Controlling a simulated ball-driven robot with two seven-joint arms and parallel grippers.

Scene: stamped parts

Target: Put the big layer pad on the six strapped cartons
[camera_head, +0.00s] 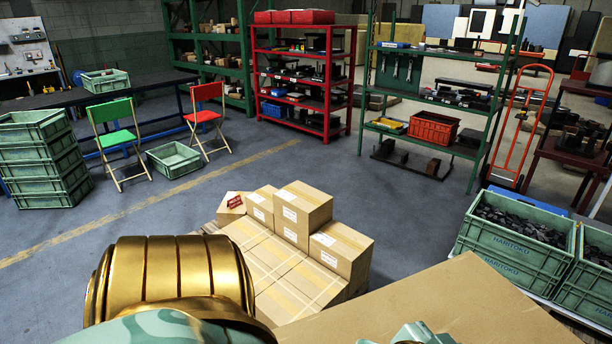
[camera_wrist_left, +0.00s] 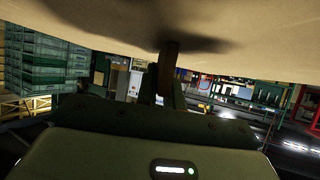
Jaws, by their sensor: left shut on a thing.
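The big layer pad (camera_head: 470,305) is a flat brown board across the bottom right of the head view. Its near part runs out of the frame, and its underside (camera_wrist_left: 70,35) fills the top of the left wrist view. My left gripper (camera_wrist_left: 168,62) is shut on the pad's edge; in the head view only its gold and teal arm shows. The strapped cartons (camera_head: 283,274) lie in a flat block left of the pad, with pale straps; my left arm and the pad hide part of them. A teal part of mine, perhaps the right gripper (camera_head: 415,335), shows at the bottom edge, its jaws unclear.
Several loose cartons (camera_head: 303,213) stand along the back and right of the strapped block. Green crates of dark parts (camera_head: 515,240) stand at the right. Stacked green crates (camera_head: 42,160), two chairs and shelves stand farther back. Open floor lies between.

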